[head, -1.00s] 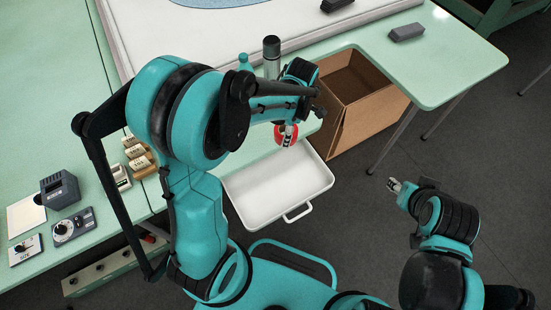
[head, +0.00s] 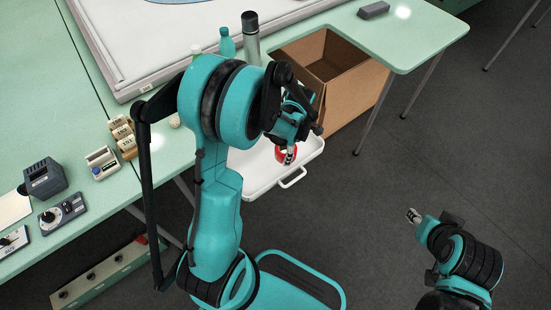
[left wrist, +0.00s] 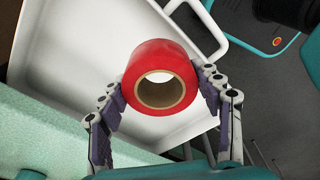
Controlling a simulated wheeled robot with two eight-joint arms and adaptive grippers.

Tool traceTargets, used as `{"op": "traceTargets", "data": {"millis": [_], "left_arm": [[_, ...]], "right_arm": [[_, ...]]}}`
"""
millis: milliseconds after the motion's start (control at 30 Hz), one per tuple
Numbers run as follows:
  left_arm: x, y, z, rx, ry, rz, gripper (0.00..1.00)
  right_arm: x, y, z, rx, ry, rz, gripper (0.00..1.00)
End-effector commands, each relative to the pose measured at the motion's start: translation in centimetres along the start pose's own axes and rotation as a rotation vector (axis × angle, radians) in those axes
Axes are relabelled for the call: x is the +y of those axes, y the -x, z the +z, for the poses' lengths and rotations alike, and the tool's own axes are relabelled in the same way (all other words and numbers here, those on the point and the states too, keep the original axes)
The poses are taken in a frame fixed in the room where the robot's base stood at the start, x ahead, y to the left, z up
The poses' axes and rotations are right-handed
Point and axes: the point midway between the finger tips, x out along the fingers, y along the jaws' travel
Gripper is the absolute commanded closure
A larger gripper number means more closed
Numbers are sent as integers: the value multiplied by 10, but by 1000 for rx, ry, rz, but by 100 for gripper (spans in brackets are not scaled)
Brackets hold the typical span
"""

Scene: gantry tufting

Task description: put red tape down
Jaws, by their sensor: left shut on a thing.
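The red tape (left wrist: 161,75) is a roll with a brown core. In the left wrist view it sits between the two fingers of my left gripper (left wrist: 163,97), which is shut on it. In the head view the red tape (head: 281,154) shows partly behind the fingers of my left gripper (head: 289,155), over the white tray (head: 258,184). I cannot tell whether the tape touches the tray. The tray also fills much of the left wrist view (left wrist: 70,60). My right gripper (head: 413,215) is at the right, over the floor, away from everything; its fingers are too small to judge.
An open cardboard box (head: 352,95) stands behind the tray, under the green table (head: 425,45). A grey bottle (head: 250,38) and a teal bottle (head: 227,42) stand on the table. A grey block (head: 374,10) lies at its far edge. Wooden stamps (head: 123,136) and control boxes (head: 44,178) are at left.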

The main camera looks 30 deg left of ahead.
Motion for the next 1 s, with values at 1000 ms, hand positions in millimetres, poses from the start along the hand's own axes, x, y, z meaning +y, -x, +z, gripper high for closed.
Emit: {"op": "traceTargets", "data": {"millis": [1000], "left_arm": [[19, -70, -25, 0, -2, 0, 33]], "right_arm": [[0, -31, 22, 0, 0, 0, 60]]}}
